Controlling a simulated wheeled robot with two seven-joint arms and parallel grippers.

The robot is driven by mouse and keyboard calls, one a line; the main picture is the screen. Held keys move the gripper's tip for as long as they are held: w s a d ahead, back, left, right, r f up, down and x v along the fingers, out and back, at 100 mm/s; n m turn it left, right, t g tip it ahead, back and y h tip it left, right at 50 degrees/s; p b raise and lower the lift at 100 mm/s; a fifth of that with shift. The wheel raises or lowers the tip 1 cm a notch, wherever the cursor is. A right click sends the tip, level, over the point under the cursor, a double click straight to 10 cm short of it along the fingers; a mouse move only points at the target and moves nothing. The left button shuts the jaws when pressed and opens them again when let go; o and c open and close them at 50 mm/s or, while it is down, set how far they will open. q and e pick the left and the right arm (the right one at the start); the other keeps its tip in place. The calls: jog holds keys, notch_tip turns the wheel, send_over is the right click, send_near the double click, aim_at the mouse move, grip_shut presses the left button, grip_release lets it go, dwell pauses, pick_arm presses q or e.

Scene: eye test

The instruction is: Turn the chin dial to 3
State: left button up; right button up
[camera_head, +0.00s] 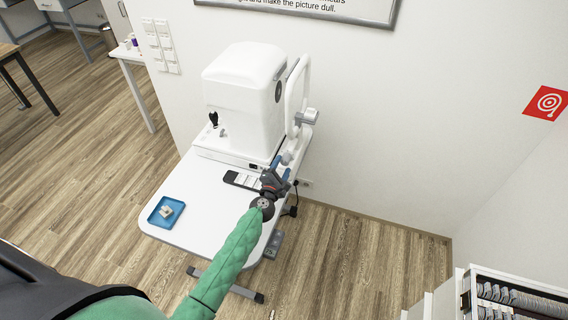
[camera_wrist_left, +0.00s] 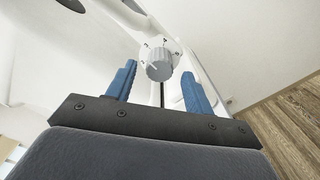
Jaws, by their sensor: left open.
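The chin dial (camera_wrist_left: 159,67) is a grey ribbed knob on a white mount in the left wrist view. Small dark marks stand around its upper edge; one looks like a 4, the others are too small to read surely. A pale line on the knob's face points up and left. My left gripper (camera_wrist_left: 158,75) is open, with one blue finger on each side of the dial and gaps between. In the head view my left gripper (camera_head: 283,169) is at the table's right edge, below the chin rest frame (camera_head: 297,95). My right gripper is out of view.
The white eye-test machine (camera_head: 245,90) stands on the white table (camera_head: 205,190). A dark strip with pale keys (camera_head: 243,180) lies near my gripper. A wall is behind.

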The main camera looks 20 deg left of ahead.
pick_arm(q)
jog(key=s, duration=0.4)
jog(key=shift+s, duration=0.35)
